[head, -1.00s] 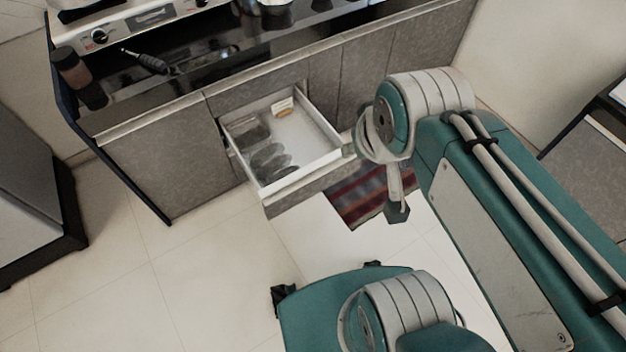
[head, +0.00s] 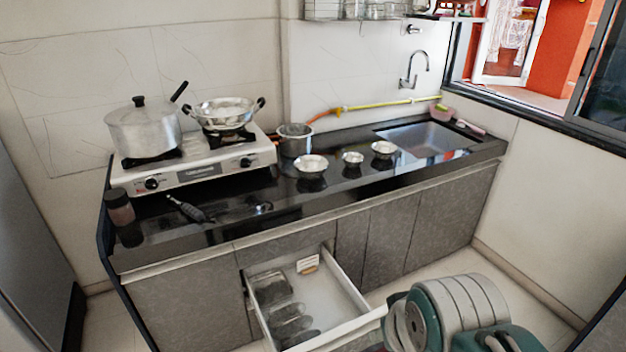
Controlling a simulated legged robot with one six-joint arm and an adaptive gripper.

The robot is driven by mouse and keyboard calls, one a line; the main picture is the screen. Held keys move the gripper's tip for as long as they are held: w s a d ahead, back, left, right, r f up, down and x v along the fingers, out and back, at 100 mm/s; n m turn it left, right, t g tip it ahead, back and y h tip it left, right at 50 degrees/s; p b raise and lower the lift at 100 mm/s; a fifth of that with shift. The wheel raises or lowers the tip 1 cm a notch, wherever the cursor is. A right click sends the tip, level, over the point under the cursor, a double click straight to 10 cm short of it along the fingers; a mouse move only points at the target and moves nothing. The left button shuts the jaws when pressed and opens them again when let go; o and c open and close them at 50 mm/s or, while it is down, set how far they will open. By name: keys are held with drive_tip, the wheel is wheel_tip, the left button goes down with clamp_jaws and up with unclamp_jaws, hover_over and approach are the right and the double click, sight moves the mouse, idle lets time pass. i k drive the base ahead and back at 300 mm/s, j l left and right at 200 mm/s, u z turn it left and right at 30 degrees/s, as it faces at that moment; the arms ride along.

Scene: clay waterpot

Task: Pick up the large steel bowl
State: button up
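Three shiny steel bowls stand apart on the black countertop, right of the stove. The leftmost bowl (head: 311,164) looks the widest of them and is the likely large steel bowl. A small steel bowl (head: 352,158) stands to its right, and a medium steel bowl (head: 384,149) is further right. All sit upright. A link of my arm shows at the lower right, well below the counter. My gripper is out of view.
A steel container (head: 295,141) stands behind the leftmost bowl. The stove (head: 205,170) holds a lidded pot (head: 143,132) and a two-handled pan (head: 224,113). An open drawer (head: 345,285) juts out below the bowls. The sink (head: 432,138) lies right. A black-handled tool (head: 188,209) lies in front of the stove.

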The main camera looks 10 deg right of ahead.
sight(309, 167)
drive_tip(key=i+l+u, duration=0.15)
drive_tip(key=u, duration=0.25)
drive_tip(key=l+u, duration=0.4)
drive_tip(key=i+l+u, duration=0.15)
drive_tip(key=u, duration=0.25)
drive_tip(key=l+u, duration=0.25)
drive_tip(key=u, duration=0.15)
drive_tip(key=l+u, duration=0.15)
drive_tip(key=l, duration=0.45)
drive_tip(key=k+l+u, duration=0.1)
drive_tip(key=l, duration=0.55)
drive_tip(key=l+u, duration=0.15)
drive_tip(key=l, duration=0.45)
drive_tip(key=k+l+u, duration=0.1)
drive_tip(key=l, duration=1.05)
drive_tip(key=i+l, duration=0.15)
drive_tip(key=l, duration=0.4)
